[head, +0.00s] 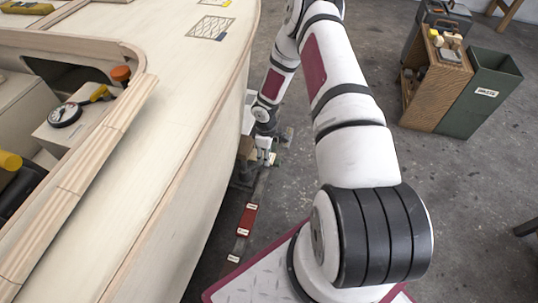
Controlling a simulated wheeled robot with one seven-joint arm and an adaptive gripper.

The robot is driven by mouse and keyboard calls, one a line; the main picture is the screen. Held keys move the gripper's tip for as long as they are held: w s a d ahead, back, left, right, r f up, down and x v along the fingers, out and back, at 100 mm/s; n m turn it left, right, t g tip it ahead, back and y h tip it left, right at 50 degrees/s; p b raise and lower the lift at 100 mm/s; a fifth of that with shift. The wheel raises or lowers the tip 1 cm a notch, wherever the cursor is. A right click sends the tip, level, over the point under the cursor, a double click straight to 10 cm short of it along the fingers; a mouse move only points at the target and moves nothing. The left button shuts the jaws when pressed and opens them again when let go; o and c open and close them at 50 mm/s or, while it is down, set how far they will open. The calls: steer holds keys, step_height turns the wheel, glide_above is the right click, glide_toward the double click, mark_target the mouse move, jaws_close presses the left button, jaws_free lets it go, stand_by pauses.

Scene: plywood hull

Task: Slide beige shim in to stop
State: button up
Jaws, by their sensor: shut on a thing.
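My gripper (265,158) is far down at the hull's right side, close to the floor, small in the head view. It is shut on a small pale piece that I take to be the beige shim, mostly hidden by the fingers. A brown block (246,146) and a dark support (241,180) are beside the gripper, against the hull's lower side. I cannot tell from here whether the shim is in a gap or touches the support.
The plywood hull (190,130) fills the left. A red labelled piece (247,217) and a grey labelled strip (238,248) lie along its foot. A wooden cabinet (432,75) and a green bin (470,95) stand at upper right. Floor between is clear.

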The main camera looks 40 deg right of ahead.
mark_target(254, 155)
steer(key=shift+w+a+b, duration=0.35)
steer(key=shift+w+a, duration=0.3)
steer(key=shift+w, duration=0.2)
steer(key=shift+w+a+b, duration=0.3)
steer(key=shift+w+a, duration=0.35)
steer(key=shift+w, duration=0.15)
steer(key=o, duration=1.3)
steer(key=shift+w+a, duration=0.1)
steer(key=shift+a, duration=0.1)
steer(key=shift+a+r, duration=0.1)
steer(key=shift+r, duration=0.05)
steer(key=shift+s+d+r+p, duration=0.15)
steer(key=shift+r+p, duration=0.2)
steer(key=shift+r, duration=0.1)
steer(key=shift+s+d+r+p, duration=0.1)
steer(key=shift+r+p, duration=0.25)
steer(key=shift+r, duration=0.05)
steer(key=shift+s+d+r+p, duration=0.25)
steer(key=shift+r+p, duration=0.15)
steer(key=shift+r, duration=0.1)
steer(key=shift+s+d+r+p, duration=0.2)
steer(key=shift+r+p, duration=0.15)
steer(key=shift+r, duration=0.2)
steer(key=shift+s+d+r+p, duration=0.25)
steer(key=shift+r+p, duration=0.15)
steer(key=shift+r, duration=0.1)
steer(key=shift+s, duration=0.1)
